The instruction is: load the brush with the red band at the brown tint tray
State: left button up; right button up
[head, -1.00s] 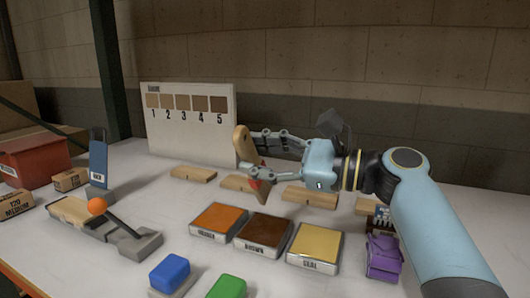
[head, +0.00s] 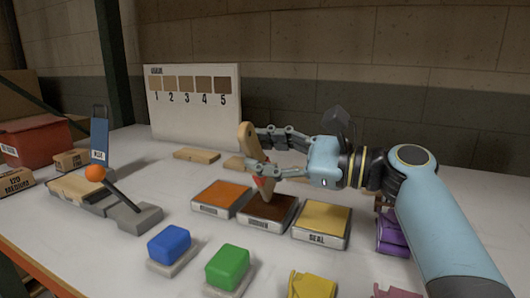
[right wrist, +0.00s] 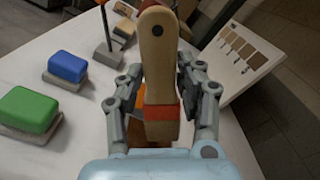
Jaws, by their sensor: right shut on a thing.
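The wooden brush (head: 250,147) with a red band is upright and slightly tilted in my right gripper (head: 263,154). In the right wrist view the brush (right wrist: 157,55) shows between both fingers, with its red band (right wrist: 162,112) low between them. The brown tint tray (head: 281,210) has a dark brown top. The brush's lower end overlaps the back of this tray in the head view; I cannot tell whether it touches. My left gripper is out of view.
An orange tray (head: 221,196) is left of the brown one and a yellow seal tray (head: 322,219) is right. Blue (head: 169,243) and green (head: 227,266) blocks stand in front. A numbered sample board (head: 194,112) stands behind. A lever with an orange ball (head: 95,173) is at left.

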jog(key=shift+f, duration=0.55)
dwell(1.0)
notch_tip(320, 180, up, 7)
jog(key=p, duration=0.7)
dwell(0.3)
dwell(0.4)
